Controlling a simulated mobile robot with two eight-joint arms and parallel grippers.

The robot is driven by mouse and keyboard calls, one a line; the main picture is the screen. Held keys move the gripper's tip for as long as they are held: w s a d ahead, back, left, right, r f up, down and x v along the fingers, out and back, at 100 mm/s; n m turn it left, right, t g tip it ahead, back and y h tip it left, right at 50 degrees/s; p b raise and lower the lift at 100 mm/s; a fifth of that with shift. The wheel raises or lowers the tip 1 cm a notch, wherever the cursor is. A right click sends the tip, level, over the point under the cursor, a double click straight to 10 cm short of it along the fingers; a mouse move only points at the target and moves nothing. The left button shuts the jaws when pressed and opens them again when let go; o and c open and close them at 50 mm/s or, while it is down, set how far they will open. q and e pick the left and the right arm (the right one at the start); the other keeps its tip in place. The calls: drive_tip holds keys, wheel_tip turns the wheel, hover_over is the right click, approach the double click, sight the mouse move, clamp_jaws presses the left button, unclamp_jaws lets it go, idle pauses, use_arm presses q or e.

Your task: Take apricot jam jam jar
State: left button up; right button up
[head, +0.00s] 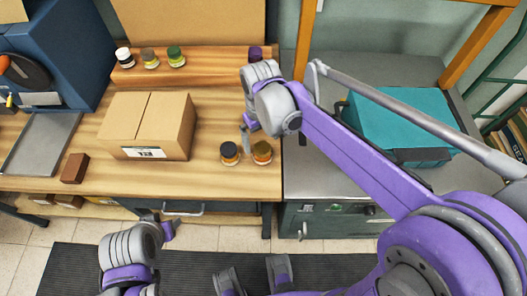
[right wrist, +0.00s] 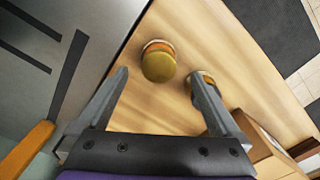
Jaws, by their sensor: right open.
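A jar with a gold lid and orange contents (head: 262,152) stands upright near the right edge of the wooden counter; I take it for the apricot jam, though its label is unreadable. In the right wrist view this jar (right wrist: 158,62) shows beyond and between the fingertips, untouched. My right gripper (head: 247,136) is just above and behind the jars in the head view; its fingers (right wrist: 158,76) are open and empty. A dark-lidded jar (head: 229,153) stands just left of the gold one, partly hidden by a finger in the wrist view (right wrist: 207,80). My left arm is low at the left; its fingers are unclear.
A cardboard box (head: 148,125) stands left of the jars, with a brown block (head: 75,168) beside it. Several jars, one with a green lid (head: 175,56), stand on the back shelf. A grey cabinet with a teal case (head: 400,122) adjoins at right.

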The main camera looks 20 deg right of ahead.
sight(262, 148)
wheel_tip(262, 148, down, 6)
drive_tip(key=shift+d+r, duration=0.1)
drive_tip(key=shift+r, duration=0.05)
drive_tip(key=shift+c, duration=0.3)
clamp_jaws()
idle(0.4)
